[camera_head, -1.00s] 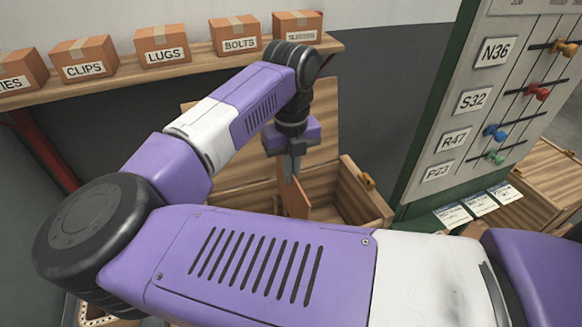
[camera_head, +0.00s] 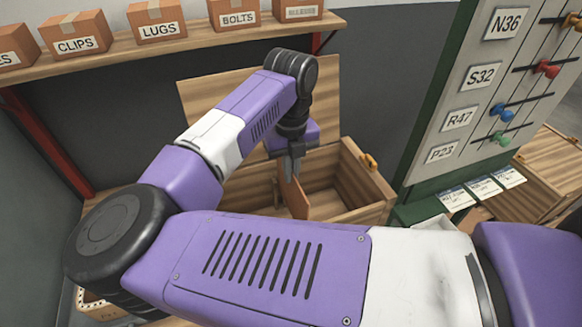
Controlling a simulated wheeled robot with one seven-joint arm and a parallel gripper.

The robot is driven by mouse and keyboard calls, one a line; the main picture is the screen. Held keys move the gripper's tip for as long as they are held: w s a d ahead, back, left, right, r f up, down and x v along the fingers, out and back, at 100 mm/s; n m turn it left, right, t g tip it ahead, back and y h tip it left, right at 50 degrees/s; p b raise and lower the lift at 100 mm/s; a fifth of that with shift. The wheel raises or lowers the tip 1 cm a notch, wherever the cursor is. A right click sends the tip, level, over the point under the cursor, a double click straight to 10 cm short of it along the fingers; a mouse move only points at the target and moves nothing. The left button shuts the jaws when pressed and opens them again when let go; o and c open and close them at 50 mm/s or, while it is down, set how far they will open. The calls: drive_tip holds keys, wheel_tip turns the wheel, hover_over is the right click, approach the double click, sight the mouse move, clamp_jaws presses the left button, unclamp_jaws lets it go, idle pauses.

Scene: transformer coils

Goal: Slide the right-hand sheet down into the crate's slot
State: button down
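My gripper (camera_head: 291,174) points down over the open wooden crate (camera_head: 366,180). Its fingers are shut on a thin reddish-brown sheet (camera_head: 296,200), which hangs on edge beneath them. The sheet's lower part is inside the crate's outline in the picture. My forearm hides the front of the crate and the sheet's lower end, so I cannot see the slot or tell whether the sheet is in it. No second sheet shows clearly.
The crate's raised lid (camera_head: 215,95) stands behind it. A shelf (camera_head: 150,50) with several labelled cardboard boxes runs along the back. A green-framed board (camera_head: 440,110) with coloured knobs stands to the right, near another wooden crate (camera_head: 545,180).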

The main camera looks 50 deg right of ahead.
sight(291, 193)
drive_tip(key=shift+f+b, duration=3.8)
drive_tip(key=shift+f, duration=0.2)
drive_tip(key=c, duration=1.5)
unclamp_jaws()
drive_tip(key=shift+c, duration=0.2)
drive_tip(key=shift+r+b, duration=0.55)
drive_tip(key=shift+r, duration=3.4)
